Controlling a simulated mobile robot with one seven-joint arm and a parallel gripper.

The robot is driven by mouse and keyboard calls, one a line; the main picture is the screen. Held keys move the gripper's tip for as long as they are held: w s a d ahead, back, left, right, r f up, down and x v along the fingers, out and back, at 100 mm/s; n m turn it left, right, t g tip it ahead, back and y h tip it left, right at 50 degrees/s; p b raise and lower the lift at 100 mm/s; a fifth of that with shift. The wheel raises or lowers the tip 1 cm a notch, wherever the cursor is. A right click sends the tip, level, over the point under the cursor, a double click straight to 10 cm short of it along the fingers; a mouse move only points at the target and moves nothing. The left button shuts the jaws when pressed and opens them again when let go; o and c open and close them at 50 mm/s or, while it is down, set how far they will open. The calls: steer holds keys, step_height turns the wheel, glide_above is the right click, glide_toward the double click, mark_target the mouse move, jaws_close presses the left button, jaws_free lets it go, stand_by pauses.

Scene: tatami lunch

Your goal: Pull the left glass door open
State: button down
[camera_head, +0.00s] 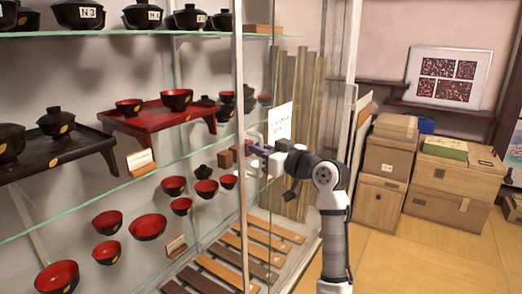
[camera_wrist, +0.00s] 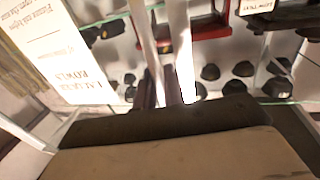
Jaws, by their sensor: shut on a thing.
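The left glass door (camera_head: 200,240) is a clear pane at the front of a display cabinet. A pale upright metal strip (camera_head: 240,100) runs along its right edge. My gripper (camera_head: 254,147) reaches in from the right at mid-height of that strip. In the wrist view my gripper's two dark fingers (camera_wrist: 160,92) are close together at the foot of pale upright bars (camera_wrist: 180,45). They are shut on what looks like the door's edge or handle, mostly hidden by the fingers. How far the door stands open cannot be told.
Shelves behind the glass hold black and red lacquer bowls (camera_head: 148,227) and a red tray table (camera_head: 155,120). Stacked boxes (camera_head: 386,160) stand against the right wall. The tatami floor (camera_head: 430,250) in front of them is clear.

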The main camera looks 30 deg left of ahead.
steer(key=c, duration=1.6)
jaws_free()
steer(key=shift+c, duration=0.2)
steer(key=b+v, duration=0.2)
steer(key=v, duration=1.2)
steer(key=shift+a, duration=0.1)
